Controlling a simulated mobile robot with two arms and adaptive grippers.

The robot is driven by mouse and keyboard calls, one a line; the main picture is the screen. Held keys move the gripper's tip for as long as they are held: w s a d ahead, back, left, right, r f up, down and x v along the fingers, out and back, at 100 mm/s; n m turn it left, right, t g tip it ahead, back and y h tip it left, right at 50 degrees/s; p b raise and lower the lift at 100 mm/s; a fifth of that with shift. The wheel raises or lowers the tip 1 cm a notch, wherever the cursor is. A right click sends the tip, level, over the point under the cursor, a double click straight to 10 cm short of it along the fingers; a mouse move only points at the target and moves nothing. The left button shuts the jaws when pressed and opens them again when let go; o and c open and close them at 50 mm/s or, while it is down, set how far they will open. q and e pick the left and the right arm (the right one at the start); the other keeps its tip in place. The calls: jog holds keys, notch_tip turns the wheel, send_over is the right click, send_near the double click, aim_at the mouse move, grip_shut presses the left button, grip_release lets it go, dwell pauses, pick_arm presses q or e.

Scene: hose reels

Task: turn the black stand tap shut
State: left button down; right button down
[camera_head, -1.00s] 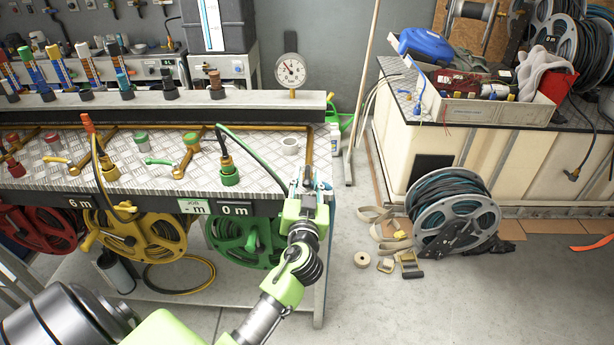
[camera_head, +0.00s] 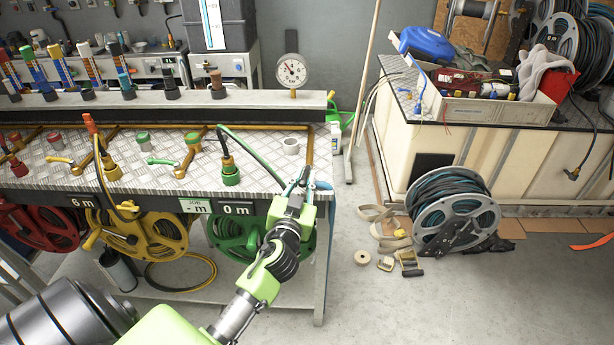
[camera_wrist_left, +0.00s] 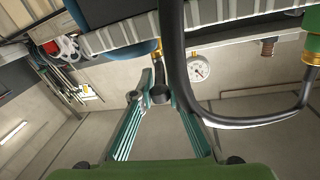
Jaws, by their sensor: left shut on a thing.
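I cannot clearly pick out a black stand tap. My left gripper (camera_head: 299,181) is at the right front corner of the metal bench (camera_head: 275,172). It also shows in the left wrist view (camera_wrist_left: 159,92), its teal fingers converging and shut on a small dark part between the tips. What that part belongs to is unclear. A thick dark hose (camera_wrist_left: 181,75) passes across the right finger and bends round to a brass and green connector (camera_wrist_left: 310,55). In the head view this green connector (camera_head: 229,174) stands on the bench, left of the gripper. My right gripper is not in view.
A yellow reel (camera_head: 150,237) and a green reel (camera_head: 232,235) hang below. A round gauge (camera_head: 292,71) stands behind. The floor to the right has a loose reel (camera_head: 455,210).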

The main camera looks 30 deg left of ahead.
aim_at(307, 166)
pick_arm(q)
jog(key=m+h, duration=0.1)
jog(key=a+m+h+p, duration=0.1)
jog(key=t+h, duration=0.1)
jog(key=h, duration=0.1)
jog(key=shift+s+a+r+m+p, duration=0.15)
jog(key=shift+s+a+m+p, duration=0.15)
jog(key=shift+m+p, duration=0.1)
jog(key=h, duration=0.1)
jog(key=a+m+h, duration=0.1)
jog(key=shift+m+h+p, duration=0.3)
jog(key=shift+p, duration=0.05)
jog(key=h, duration=0.1)
jog(key=m+h, duration=0.1)
jog(key=a+m+h, duration=0.1)
jog(key=shift+w+f+h, duration=0.1)
jog(key=shift+f+h, duration=0.15)
jog(key=shift+h, duration=0.15)
jog(key=shift+w+a+m+g+h+b, duration=0.1)
jog(key=shift+a+m+g+h+b, duration=0.1)
jog(key=shift+m+h+b, duration=0.45)
jog(key=shift+w+a+m+g+h+b, duration=0.15)
jog(key=shift+m+h+b, duration=0.25)
jog(key=shift+h, duration=0.35)
jog(key=shift+s+r+h, duration=0.1)
jog(key=shift+h, duration=0.2)
jog(key=c, duration=2.1)
grip_release()
